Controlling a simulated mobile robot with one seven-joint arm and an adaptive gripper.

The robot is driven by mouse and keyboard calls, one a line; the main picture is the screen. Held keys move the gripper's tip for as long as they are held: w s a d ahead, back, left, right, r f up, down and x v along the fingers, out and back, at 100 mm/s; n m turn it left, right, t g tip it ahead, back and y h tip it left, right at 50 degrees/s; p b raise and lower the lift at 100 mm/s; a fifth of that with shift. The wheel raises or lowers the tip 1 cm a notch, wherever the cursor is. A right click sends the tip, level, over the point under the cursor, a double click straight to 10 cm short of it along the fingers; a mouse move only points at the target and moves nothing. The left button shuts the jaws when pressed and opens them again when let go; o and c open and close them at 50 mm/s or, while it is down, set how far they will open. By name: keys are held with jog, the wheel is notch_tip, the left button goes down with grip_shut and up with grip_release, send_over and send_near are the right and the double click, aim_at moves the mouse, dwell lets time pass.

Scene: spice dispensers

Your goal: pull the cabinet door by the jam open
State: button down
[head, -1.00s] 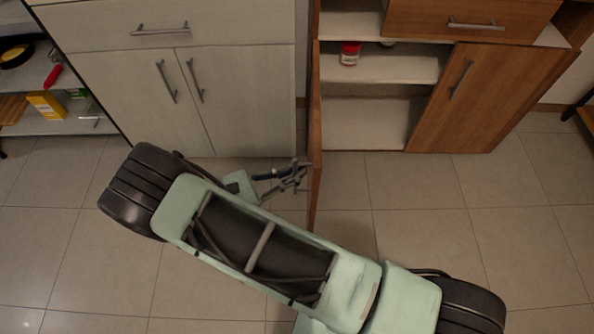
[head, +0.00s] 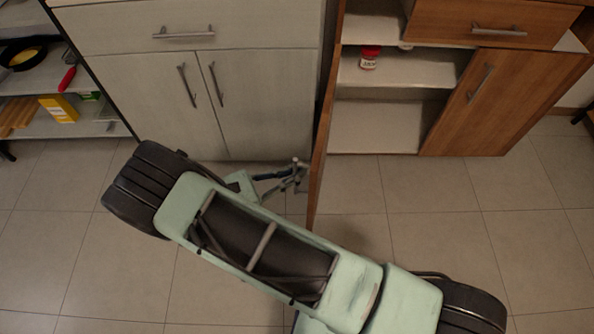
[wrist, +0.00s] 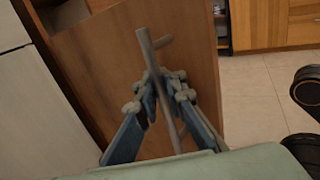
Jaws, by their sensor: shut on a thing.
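The wooden cabinet door (head: 323,135) stands swung open at the left of the brown cabinet, nearly edge-on in the head view. Its broad brown face (wrist: 100,60) fills much of the wrist view. My gripper (head: 300,172) is at the door's left side. In the wrist view my gripper (wrist: 164,82) is shut on the door handle (wrist: 146,48), a thin grey bar passing between the fingers. The jam jar (head: 369,59), with a red lid and white label, stands on the upper shelf inside the open cabinet.
A pale cabinet (head: 205,100) with two shut doors stands close to the left of my gripper. The brown right door (head: 495,105) is shut. A shelf (head: 100,128) at far left holds a yellow box (head: 59,108). Tiled floor (head: 400,215) is clear in front.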

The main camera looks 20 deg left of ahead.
jog(key=shift+s, duration=0.35)
jog(key=c, duration=2.2)
grip_release()
jog(key=shift+c, duration=0.2)
jog(key=shift+o, duration=0.8)
jog(key=shift+w, duration=0.1)
jog(key=v, duration=1.2)
jog(key=shift+a+r, duration=0.1)
